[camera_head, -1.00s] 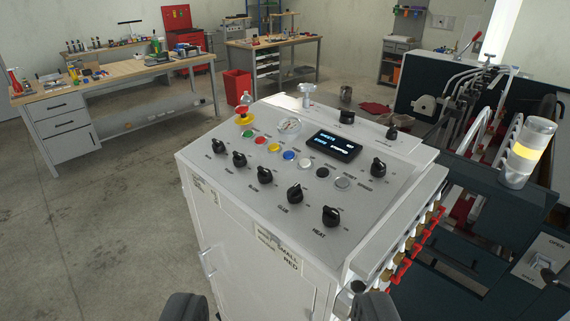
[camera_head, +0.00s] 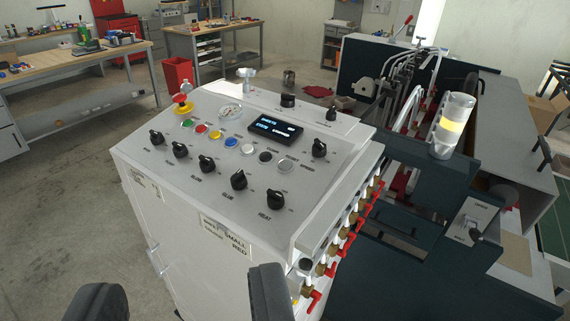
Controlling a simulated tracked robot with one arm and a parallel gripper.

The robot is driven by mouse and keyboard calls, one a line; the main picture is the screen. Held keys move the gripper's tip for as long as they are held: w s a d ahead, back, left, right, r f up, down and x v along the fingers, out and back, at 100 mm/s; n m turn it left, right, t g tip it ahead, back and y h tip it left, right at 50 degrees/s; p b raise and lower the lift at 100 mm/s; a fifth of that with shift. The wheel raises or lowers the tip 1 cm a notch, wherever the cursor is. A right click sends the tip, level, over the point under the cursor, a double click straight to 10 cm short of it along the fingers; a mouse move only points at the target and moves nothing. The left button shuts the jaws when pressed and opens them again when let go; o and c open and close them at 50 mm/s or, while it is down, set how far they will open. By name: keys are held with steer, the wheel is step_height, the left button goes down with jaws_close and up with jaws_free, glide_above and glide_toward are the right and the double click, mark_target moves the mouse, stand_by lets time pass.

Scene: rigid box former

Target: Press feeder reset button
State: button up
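The control panel (camera_head: 190,182) slopes on top of a white cabinet. It carries a row of small round buttons: green (camera_head: 185,127), red (camera_head: 200,129), yellow (camera_head: 215,133), blue (camera_head: 231,142), white (camera_head: 247,149), black (camera_head: 265,157) and grey (camera_head: 285,165). Their labels are too small to read, so I cannot tell which is the feeder reset button. My gripper (camera_head: 182,298) is open and empty, its two dark fingers wide apart at the bottom edge, in front of the cabinet and apart from the buttons.
Several black knobs (camera_head: 239,180), a lit display (camera_head: 275,129) and a red-and-yellow emergency stop (camera_head: 183,103) share the panel. Red-handled valves (camera_head: 343,240) line its right side. A beacon (camera_head: 453,125) stands on the machine at right. Open floor lies left.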

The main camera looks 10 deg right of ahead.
jaws_close()
stand_by(1.5)
